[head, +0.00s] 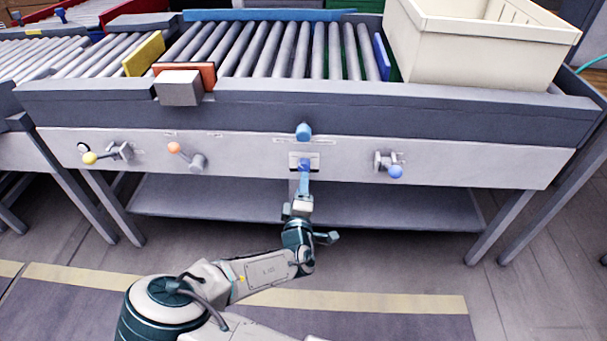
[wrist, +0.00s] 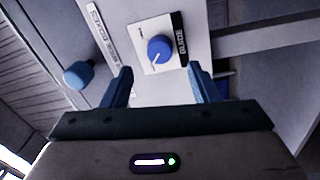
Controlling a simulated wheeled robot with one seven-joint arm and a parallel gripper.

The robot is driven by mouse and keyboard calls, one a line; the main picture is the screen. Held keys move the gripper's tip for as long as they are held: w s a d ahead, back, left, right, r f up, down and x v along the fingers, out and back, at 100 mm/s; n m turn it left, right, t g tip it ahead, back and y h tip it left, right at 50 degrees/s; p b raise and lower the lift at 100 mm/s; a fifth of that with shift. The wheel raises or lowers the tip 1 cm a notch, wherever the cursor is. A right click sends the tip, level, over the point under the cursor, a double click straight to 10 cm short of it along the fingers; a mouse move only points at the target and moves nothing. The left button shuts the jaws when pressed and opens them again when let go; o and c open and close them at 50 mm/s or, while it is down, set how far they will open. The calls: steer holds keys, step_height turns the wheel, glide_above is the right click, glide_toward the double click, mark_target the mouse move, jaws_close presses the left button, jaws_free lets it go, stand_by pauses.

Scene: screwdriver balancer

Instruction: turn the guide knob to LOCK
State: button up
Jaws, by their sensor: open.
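The guide knob is a round blue dial on a white plate beside a dark label reading GUIDE. In the wrist view the guide knob (wrist: 160,49) lies ahead, between the lines of my two fingers. Its pale pointer mark slants toward the lower left of that view; no LOCK mark is readable. In the head view the guide knob (head: 304,163) is on the front panel's middle, partly hidden by my gripper (head: 304,179). My gripper also shows in the wrist view (wrist: 162,75), its blue fingers open and empty. A gap seems to remain between fingertips and knob.
A blue cylindrical knob (head: 303,131) protrudes just above the guide knob. Levers with a yellow ball (head: 90,158), an orange ball (head: 174,148) and a blue ball (head: 396,172) stand along the panel (head: 245,157). A cream crate (head: 470,50) sits on the rollers above.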

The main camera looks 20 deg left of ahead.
steer(key=v, duration=0.7)
steer(key=shift+s+p, duration=0.4)
steer(key=shift+f, duration=0.1)
steer(key=w+d+r+m+g+h+p, duration=0.2)
steer(key=d+r+m+g+h+p, duration=0.35)
steer(key=d+m+g+p, duration=0.55)
steer(key=s+d+r+m+g+y+p, duration=0.2)
steer(key=d+r+p, duration=0.15)
steer(key=r, duration=0.75)
steer(key=s+d+r+m+g+y+p, duration=0.1)
steer(key=s+d+r+m+p, duration=0.3)
steer(key=r, duration=0.6)
steer(key=s+d+r+m+h+p, duration=0.1)
steer(key=s+d+r+p, duration=0.1)
steer(key=s+d+r, duration=0.2)
steer(key=s+d+r+g+h+p, duration=0.1)
steer(key=s+d+r+p, duration=0.2)
steer(key=d+r, duration=0.6)
step_height(320, 180, up, 3)
steer(key=shift+s+m, duration=0.4)
steer(key=shift+s, duration=0.7)
